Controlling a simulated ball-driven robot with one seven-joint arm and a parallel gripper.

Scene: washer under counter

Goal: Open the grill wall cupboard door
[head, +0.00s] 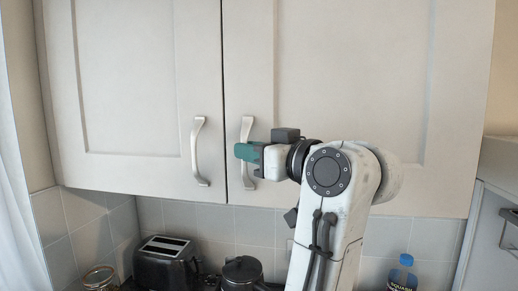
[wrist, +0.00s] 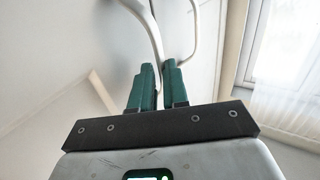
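The wall cupboard has two closed pale doors, a left door (head: 130,85) and a right door (head: 345,80). Each has a curved metal handle near the middle seam: the left handle (head: 198,152) and the right handle (head: 246,130). My gripper (head: 243,152) is at the lower half of the right handle. In the wrist view the green fingers of my gripper (wrist: 159,85) are close together, with that handle (wrist: 150,25) passing between them, so it looks shut on it. The left door's handle (wrist: 193,35) is beside the fingers, apart from them.
Below the cupboard are a black toaster (head: 167,262), a dark kettle (head: 243,272), a glass jar (head: 99,278) and a blue-capped bottle (head: 403,272). A pale curtain (head: 18,150) hangs at the far left. The space in front of the left door is clear.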

